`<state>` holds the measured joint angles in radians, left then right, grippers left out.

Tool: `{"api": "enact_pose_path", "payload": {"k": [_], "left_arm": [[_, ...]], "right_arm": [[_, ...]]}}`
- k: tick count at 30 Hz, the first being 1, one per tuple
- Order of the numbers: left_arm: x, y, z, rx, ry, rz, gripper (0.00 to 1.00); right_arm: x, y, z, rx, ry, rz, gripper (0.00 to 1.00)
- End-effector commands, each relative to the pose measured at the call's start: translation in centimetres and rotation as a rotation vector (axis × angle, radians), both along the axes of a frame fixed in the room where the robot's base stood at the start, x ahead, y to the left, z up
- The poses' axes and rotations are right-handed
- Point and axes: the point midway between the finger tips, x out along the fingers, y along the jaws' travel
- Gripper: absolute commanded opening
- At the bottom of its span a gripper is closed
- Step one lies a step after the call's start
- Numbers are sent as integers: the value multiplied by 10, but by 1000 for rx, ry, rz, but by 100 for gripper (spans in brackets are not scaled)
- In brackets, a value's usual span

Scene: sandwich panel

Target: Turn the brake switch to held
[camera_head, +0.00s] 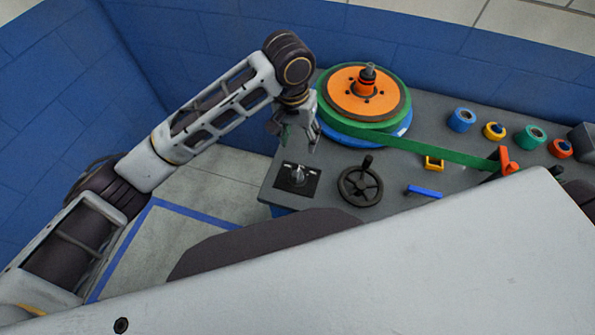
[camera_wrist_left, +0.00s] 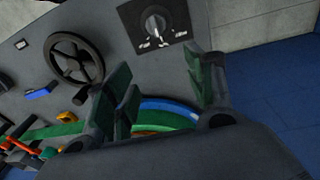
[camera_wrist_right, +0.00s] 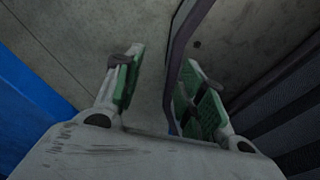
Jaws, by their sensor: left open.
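The brake switch (camera_head: 298,174) is a grey rotary knob on a black plate at the panel's near left corner. In the left wrist view the same switch (camera_wrist_left: 155,24) shows at the top, with small white labels that I cannot read along one side. My left gripper (camera_head: 297,132) is open and empty beyond the switch in the head view, apart from it. In the left wrist view its fingers (camera_wrist_left: 160,68) stand apart with the switch past their tips. My right gripper (camera_wrist_right: 162,62) shows only in the right wrist view, open and empty.
A black handwheel (camera_head: 360,186) stands just right of the switch. A large orange and green reel (camera_head: 362,95) sits behind, with a green belt (camera_head: 440,150) running right. My pale right arm fills the head view's foreground.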

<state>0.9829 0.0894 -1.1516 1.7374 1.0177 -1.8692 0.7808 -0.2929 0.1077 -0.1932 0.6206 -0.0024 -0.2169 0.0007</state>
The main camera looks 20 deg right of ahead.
Motion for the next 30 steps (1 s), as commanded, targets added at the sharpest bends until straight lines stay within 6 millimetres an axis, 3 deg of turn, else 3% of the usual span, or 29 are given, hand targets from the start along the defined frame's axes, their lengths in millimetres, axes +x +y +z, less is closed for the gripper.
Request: {"api": "enact_pose_path", "payload": {"k": [3,7,20,30], "left_arm": [[-19,8,9,61,-1,-37,54],[-28,13,12,92,0,-51,54],[-29,13,10,94,1,-52,54],[-29,13,-14,95,2,-52,54]], "right_arm": [[-9,1,0,1,10,0,40],[-10,2,0,1,13,0,40],[5,4,1,4,-5,0,40],[7,4,0,5,-7,0,40]]}}
